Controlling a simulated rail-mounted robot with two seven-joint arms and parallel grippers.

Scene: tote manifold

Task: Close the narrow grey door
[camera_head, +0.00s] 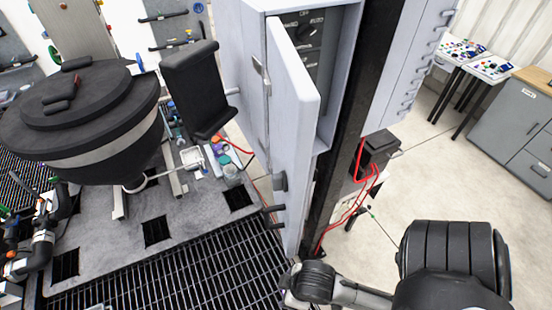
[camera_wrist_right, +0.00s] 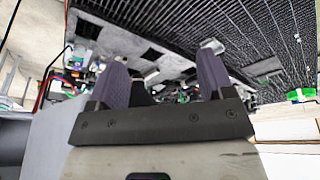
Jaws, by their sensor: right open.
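The narrow grey door (camera_head: 294,120) stands open on a tall grey cabinet (camera_head: 250,70) in the middle of the head view. It swings out toward me, and a dark switch panel (camera_head: 308,45) shows inside to its right. My left gripper is out of view.
A black round hopper (camera_head: 85,120) and a dark upright panel (camera_head: 190,90) stand left on a grey platform (camera_head: 110,240). Black floor grating (camera_head: 190,275) lies below. Red cables (camera_head: 350,205) hang right of a dark post. The pale floor (camera_head: 450,170) at right is fairly clear.

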